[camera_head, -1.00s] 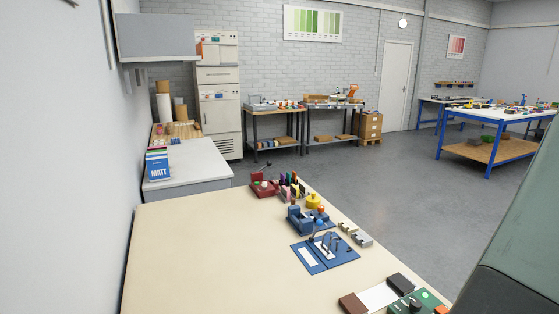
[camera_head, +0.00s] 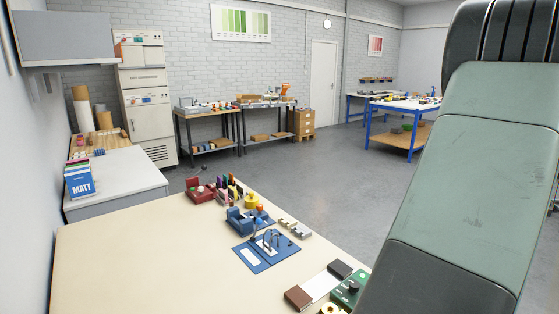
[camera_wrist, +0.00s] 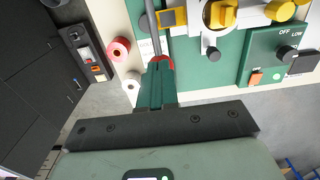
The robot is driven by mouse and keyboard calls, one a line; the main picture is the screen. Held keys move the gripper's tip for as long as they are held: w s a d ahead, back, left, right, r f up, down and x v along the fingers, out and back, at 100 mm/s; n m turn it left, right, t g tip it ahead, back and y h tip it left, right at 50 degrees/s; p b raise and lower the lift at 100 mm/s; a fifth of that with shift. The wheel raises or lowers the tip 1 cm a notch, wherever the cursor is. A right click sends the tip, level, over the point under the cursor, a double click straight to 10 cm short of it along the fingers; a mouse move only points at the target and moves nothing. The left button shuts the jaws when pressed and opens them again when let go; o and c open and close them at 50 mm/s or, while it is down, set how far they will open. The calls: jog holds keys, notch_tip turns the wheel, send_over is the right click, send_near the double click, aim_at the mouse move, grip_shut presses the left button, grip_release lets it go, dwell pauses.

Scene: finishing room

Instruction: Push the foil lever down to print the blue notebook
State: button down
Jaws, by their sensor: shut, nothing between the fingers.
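In the wrist view, my gripper (camera_wrist: 160,66) has green fingers shut together with no object between them. A grey metal rod (camera_wrist: 151,22) runs from the top edge down to the red patch at my fingertips; it may be the foil lever, and whether they touch is unclear. A green machine plate (camera_wrist: 192,62) with yellow and metal parts lies around and right of it. I cannot make out a blue notebook there. In the head view, a flat blue board (camera_head: 254,259) with a white strip and metal posts lies on the bench. My gripper is outside that view.
A green control box (camera_wrist: 262,45) with a dial marked OFF and LOW is at right in the wrist view. A red roll (camera_wrist: 119,50) and a white roll (camera_wrist: 131,87) stand left of the fingers. The beige bench (camera_head: 130,255) is clear at its left.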

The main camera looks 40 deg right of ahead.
jog(key=shift+f, duration=0.75)
jog(key=shift+a+f, duration=0.1)
jog(key=shift+f, duration=1.4)
jog(key=shift+r, duration=0.1)
notch_tip(320, 180, up, 11)
dwell(1.3)
jog(key=shift+a, duration=0.1)
jog(key=shift+r, duration=1.95)
